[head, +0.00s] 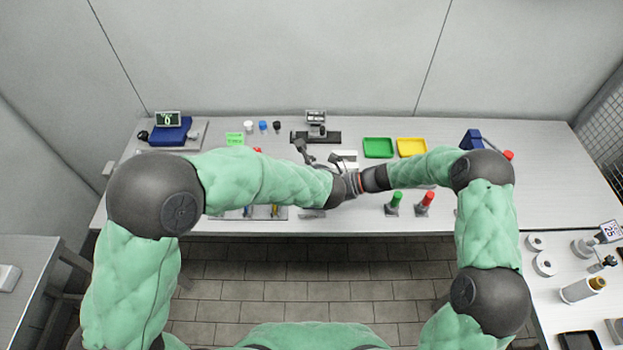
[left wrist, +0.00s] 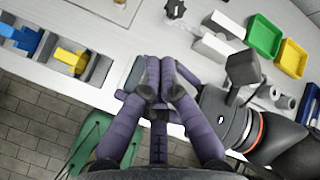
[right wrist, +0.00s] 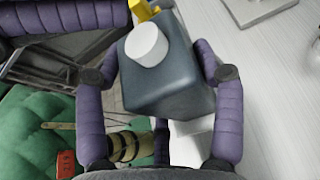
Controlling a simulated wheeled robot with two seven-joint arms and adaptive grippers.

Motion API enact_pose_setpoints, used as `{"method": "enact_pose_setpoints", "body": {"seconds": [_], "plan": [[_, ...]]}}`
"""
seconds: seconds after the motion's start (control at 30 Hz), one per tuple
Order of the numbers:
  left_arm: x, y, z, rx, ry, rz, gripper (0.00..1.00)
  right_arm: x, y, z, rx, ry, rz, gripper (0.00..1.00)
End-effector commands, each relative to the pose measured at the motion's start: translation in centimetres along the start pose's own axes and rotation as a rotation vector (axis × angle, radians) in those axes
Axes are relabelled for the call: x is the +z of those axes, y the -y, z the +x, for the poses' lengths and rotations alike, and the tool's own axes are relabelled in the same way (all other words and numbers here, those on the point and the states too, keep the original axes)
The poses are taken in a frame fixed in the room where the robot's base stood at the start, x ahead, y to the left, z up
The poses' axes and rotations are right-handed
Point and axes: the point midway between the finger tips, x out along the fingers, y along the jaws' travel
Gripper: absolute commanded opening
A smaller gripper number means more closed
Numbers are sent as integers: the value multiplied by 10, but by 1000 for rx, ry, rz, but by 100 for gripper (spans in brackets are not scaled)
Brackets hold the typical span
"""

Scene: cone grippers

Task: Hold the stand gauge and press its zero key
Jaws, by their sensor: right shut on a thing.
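In the right wrist view, a dark grey block with a white round key on its face (right wrist: 165,85) sits between the purple fingers of my right gripper (right wrist: 160,76). It looks like the stand gauge; its display is not visible. My right gripper is shut on it, a finger on each side. In the left wrist view, part of this grey block (left wrist: 134,72) shows just left of my left gripper (left wrist: 161,78), whose fingertips are together with nothing seen between them. Whether the left tips touch the block is unclear. In the head view my arms hide it.
A black stand with a small display (head: 316,137) stands behind the hands. Green (head: 378,148) and yellow (head: 411,147) trays lie right of it. Green (head: 395,201) and red (head: 426,201) handles stand near the front edge. A blue scale (head: 172,134) is at the left.

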Motion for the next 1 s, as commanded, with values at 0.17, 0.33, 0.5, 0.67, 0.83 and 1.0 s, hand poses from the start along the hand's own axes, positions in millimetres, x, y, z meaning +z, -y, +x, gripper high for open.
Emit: {"method": "enact_pose_setpoints", "body": {"seconds": [0.17, 0.33, 0.5, 0.67, 0.83, 1.0], "plan": [[0, 0, 0, 0, 0, 0, 0, -1, -1, 0, 1, -1, 1, 27], [0, 0, 0, 0, 0, 0, 0, -1, -1, 0, 1, -1, 1, 27], [0, 0, 0, 0, 0, 0, 0, -1, -1, 0, 1, -1, 1, 27], [-2, -2, 2, 1, 0, 0, 0, -1, -1, 0, 1, -1, 1, 27], [-4, -4, 6, 1, 0, 0, 0, -1, -1, 0, 1, -1, 1, 27], [-4, -4, 6, 0, 0, 0, 0, -1, 0, 0, 1, -1, 1, 27]]}}
